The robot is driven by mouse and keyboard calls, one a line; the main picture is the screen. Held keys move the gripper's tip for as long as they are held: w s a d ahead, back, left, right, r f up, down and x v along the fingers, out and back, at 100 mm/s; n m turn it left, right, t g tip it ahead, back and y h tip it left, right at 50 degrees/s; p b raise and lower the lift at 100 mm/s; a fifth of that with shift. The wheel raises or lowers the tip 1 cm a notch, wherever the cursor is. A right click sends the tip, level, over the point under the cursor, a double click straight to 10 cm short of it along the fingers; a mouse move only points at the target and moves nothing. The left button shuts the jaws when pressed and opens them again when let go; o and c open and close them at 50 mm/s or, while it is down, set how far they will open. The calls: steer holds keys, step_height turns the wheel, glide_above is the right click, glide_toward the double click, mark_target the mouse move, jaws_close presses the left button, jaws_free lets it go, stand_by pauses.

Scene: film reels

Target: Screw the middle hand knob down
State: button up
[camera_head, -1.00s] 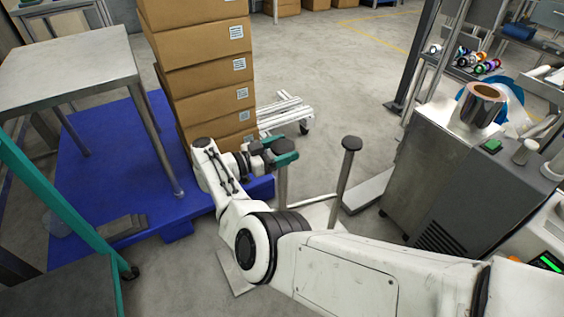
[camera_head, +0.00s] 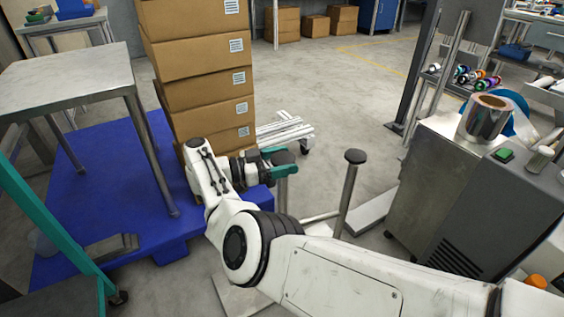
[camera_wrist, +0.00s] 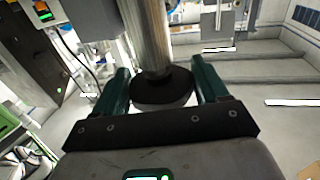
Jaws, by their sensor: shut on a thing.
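A black hand knob (camera_head: 284,157) caps a metal post left of centre in the head view. My gripper (camera_head: 278,161), with green fingers, is shut on this knob from the left side. In the wrist view the black knob (camera_wrist: 163,92) sits between the two fingers of my gripper (camera_wrist: 162,85), with the metal post (camera_wrist: 146,35) running from it to the top of the picture. A second black knob (camera_head: 355,156) stands apart to the right on its own slanting post. I cannot make out a third knob. The lower part of the held post is partly hidden by my arm.
A tall stack of cardboard boxes (camera_head: 205,68) stands on a blue platform (camera_head: 95,190) just behind and left of my gripper. A steel table (camera_head: 62,76) is at the left. A grey machine (camera_head: 460,185) stands at the right.

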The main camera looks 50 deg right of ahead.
mark_target(283, 158)
steer(key=o, duration=0.8)
steer(key=shift+d+r, duration=0.1)
steer(key=shift+r, duration=0.25)
steer(key=shift+c, duration=0.2)
steer(key=shift+o, duration=1)
steer(key=shift+f, duration=0.2)
steer(key=shift+r, duration=0.1)
steer(key=shift+r+p, duration=0.35)
steer(key=r+p, duration=0.3)
steer(key=shift+s+r, duration=0.15)
steer(key=shift+s, duration=0.05)
steer(key=s+a+r+p, duration=0.4)
steer(key=s+r+p, duration=0.4)
steer(key=s+p, duration=0.3)
steer(key=shift+s+r, duration=0.4)
steer(key=shift+s, duration=0.65)
